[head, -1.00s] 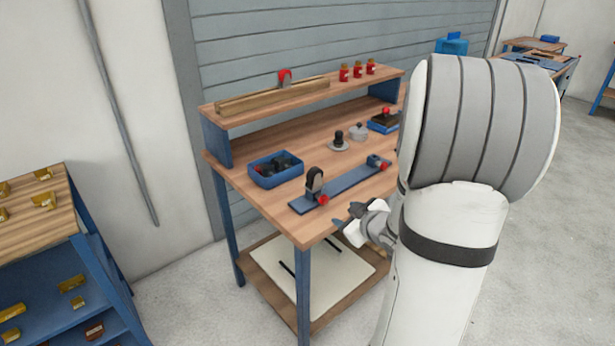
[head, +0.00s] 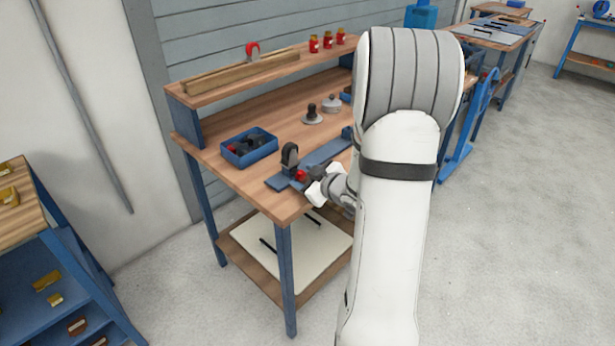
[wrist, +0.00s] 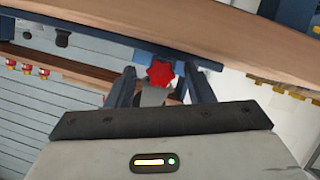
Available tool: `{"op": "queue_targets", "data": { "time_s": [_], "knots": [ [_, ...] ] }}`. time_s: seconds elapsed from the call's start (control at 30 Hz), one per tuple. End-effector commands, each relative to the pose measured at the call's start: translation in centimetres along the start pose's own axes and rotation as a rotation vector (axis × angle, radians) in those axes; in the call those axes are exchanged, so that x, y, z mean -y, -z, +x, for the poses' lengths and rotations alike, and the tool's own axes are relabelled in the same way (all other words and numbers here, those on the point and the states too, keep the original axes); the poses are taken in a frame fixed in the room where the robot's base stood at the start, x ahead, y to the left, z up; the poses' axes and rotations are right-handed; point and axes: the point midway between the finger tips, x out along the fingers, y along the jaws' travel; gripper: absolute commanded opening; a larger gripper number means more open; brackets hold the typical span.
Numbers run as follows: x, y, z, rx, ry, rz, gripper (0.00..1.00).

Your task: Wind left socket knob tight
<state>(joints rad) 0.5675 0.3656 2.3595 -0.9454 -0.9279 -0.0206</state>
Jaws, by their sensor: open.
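The left socket knob is red and lobed (head: 300,175), at the front of the left socket (head: 290,155), a dark upright ring on the blue rail (head: 325,153). In the wrist view the red knob (wrist: 160,72) sits between the two dark fingers of my gripper (wrist: 161,84), near their tips. The fingers stand apart on either side of it. In the head view my gripper (head: 315,182) is right beside the knob, at the table's front edge. Whether either finger touches the knob I cannot tell. My arm hides the right end of the rail.
A blue bin (head: 249,147) with dark parts stands left of the rail. A dark-knobbed disc (head: 312,116) and a grey lidded piece (head: 331,104) lie behind it. The raised shelf (head: 200,92) holds a wooden bar and several red jars. A white board (head: 300,244) lies on the lower shelf.

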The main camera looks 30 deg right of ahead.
Motion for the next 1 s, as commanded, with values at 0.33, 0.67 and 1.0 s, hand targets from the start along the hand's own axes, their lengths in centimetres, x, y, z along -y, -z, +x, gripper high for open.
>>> {"op": "queue_targets", "data": {
  "time_s": [0.33, 0.67, 1.0],
  "knots": [
    [0.04, 0.03, -0.01, 0.0, 0.001, 0.0, 0.3],
    [0.03, 0.06, -0.01, -0.001, 0.0, -0.001, 0.03],
    [-0.39, 0.28, -0.18, 0.001, 0.015, 0.048, 0.03]
  ]
}}
